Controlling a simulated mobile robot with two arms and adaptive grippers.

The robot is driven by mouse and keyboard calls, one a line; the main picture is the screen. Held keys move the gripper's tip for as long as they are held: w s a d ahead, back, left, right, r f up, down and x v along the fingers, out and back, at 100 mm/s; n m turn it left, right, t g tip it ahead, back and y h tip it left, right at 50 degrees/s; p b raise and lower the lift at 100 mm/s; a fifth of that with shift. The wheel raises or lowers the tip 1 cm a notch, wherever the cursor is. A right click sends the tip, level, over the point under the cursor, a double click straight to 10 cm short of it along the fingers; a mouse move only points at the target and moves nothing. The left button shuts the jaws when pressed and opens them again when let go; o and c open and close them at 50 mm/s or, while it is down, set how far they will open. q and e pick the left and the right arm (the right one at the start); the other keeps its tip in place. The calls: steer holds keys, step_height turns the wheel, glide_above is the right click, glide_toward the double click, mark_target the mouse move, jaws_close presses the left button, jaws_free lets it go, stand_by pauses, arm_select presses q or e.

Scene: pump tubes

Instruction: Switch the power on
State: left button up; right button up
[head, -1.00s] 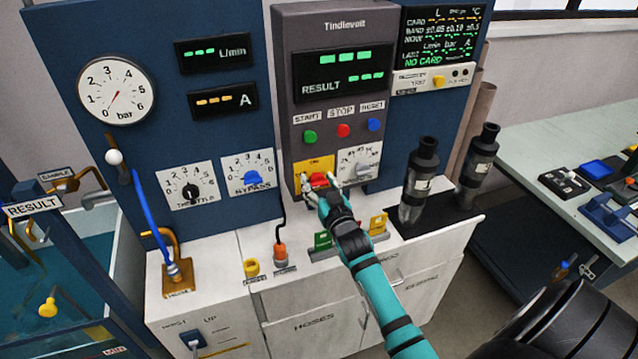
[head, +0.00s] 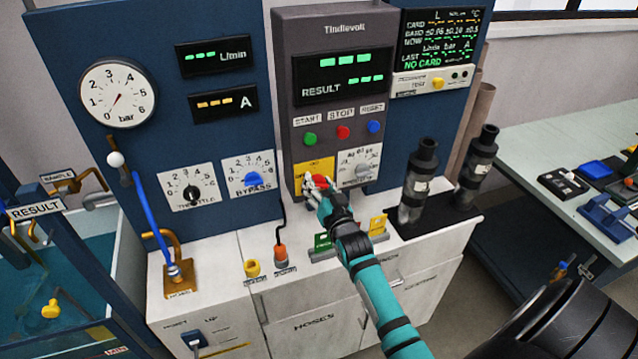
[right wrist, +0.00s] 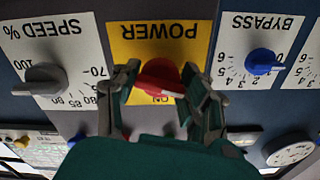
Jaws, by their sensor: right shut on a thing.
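The red power knob (right wrist: 160,78) sits on a yellow plate (right wrist: 180,38) marked POWER, which shows upside down in the right wrist view. An ON mark shows beside the knob. In the head view the yellow plate (head: 314,166) is low on the grey Tindlevolt unit (head: 343,112), and the knob is mostly hidden by my right gripper (head: 318,184). That gripper is shut on the knob, with one finger on each side of it in the right wrist view (right wrist: 160,90). My left gripper is not in view.
A speed dial (head: 359,165) is just right of the power plate, and a blue bypass dial (head: 252,177) is to its left. Start (head: 309,139), stop (head: 342,132) and reset (head: 374,125) buttons are above. Two dark cylinders (head: 418,180) stand on the counter at right.

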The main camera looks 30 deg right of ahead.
steer(key=m, duration=0.3)
steer(key=shift+m+p, duration=0.3)
steer(key=shift+m, duration=0.1)
steer(key=m, duration=0.3)
steer(key=shift+m, duration=0.3)
steer(key=m, duration=0.3)
steer(key=shift+m, duration=2.2)
